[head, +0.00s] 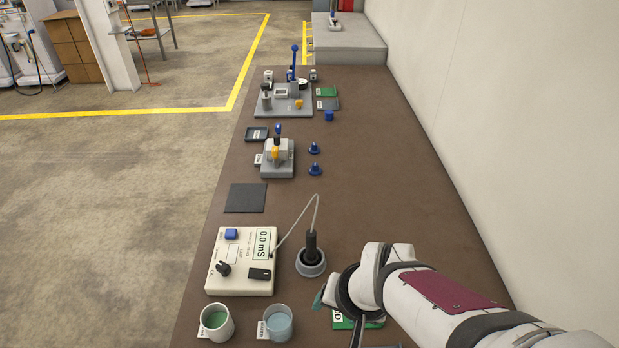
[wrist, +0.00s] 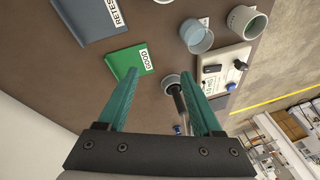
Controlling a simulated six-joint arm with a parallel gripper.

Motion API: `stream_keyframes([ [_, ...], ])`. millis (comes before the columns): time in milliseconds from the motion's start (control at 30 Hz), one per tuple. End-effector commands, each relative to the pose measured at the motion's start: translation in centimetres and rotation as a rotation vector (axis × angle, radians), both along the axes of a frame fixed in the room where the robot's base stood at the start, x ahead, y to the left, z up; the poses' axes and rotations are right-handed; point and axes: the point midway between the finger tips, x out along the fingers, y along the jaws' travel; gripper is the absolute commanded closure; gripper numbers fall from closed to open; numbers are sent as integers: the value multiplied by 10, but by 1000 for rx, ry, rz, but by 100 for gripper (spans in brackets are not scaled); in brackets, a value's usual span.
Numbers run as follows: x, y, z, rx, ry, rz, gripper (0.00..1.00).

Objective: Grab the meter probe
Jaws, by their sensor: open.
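The meter probe (head: 311,244) has a black handle and stands upright in a round grey holder (head: 311,268). A thin grey cable runs from it to the white meter (head: 240,278), whose display reads 0.0 mS. In the wrist view the dark probe (wrist: 179,101) and its holder (wrist: 170,80) appear between the teal fingers, closer to the right one. My gripper (wrist: 161,76) is open, with nothing held between its fingers. In the head view my wrist hides most of the gripper, and one teal finger (head: 319,299) shows to the right of and nearer than the holder.
A cup of green liquid (head: 216,321) and a cup of bluish liquid (head: 277,322) stand at the near left edge. A green mat labelled GOOD (wrist: 128,69) lies partly under my arm. A wall (head: 500,100) bounds the right side. Blue cones and fixtures stand farther back.

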Motion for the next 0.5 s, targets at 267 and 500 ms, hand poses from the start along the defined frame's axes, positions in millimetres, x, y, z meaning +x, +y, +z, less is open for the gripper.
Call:
stream_keyframes([
  [267,156,30,-74,-193,-563,100,33],
  [500,181,39,-88,-321,-779,177,33],
])
